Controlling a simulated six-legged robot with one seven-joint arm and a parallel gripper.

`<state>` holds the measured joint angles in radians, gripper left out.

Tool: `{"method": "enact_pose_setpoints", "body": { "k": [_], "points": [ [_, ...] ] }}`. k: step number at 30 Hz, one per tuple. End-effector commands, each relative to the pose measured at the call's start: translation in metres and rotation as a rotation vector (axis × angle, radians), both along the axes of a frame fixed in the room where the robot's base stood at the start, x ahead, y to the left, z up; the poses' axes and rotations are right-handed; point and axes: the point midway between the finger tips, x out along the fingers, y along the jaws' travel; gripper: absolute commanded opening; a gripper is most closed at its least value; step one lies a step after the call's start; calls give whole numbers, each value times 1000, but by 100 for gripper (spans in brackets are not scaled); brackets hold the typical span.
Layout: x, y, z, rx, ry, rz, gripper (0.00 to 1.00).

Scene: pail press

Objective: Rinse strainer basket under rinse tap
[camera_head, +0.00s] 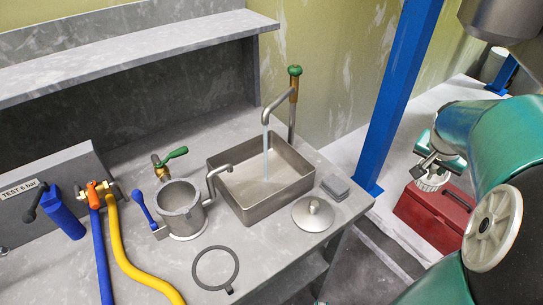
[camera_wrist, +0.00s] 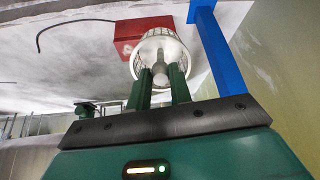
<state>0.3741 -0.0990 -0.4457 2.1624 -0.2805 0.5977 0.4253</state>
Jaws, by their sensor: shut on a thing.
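My gripper (camera_head: 432,164) is at the right of the head view, shut on the strainer basket (camera_head: 432,183). The basket is small, white and slotted, and hangs below the fingers. In the wrist view the basket (camera_wrist: 160,42) shows beyond the two green fingers (camera_wrist: 159,78), which close on its grey central stem. The rinse tap (camera_head: 292,100) has a green top and a bent spout over a metal sink (camera_head: 240,190). A thin stream of water (camera_head: 266,150) falls from the spout into the sink. The basket is well to the right of the stream, apart from it.
A blue post (camera_head: 400,95) stands between the sink and my gripper. A red box (camera_head: 437,215) lies below the basket. On the bench are a metal pot (camera_head: 181,205), a round lid (camera_head: 313,213), a ring (camera_head: 198,272), a grey block (camera_head: 335,187) and hoses (camera_head: 125,245).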

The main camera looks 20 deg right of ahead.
Motion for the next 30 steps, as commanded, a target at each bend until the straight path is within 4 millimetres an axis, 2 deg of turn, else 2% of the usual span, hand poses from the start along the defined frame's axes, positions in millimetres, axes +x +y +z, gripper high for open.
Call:
{"method": "enact_pose_setpoints", "body": {
  "k": [30],
  "points": [
    [-72,13,1,0,-3,-2,0]
  ]
}}
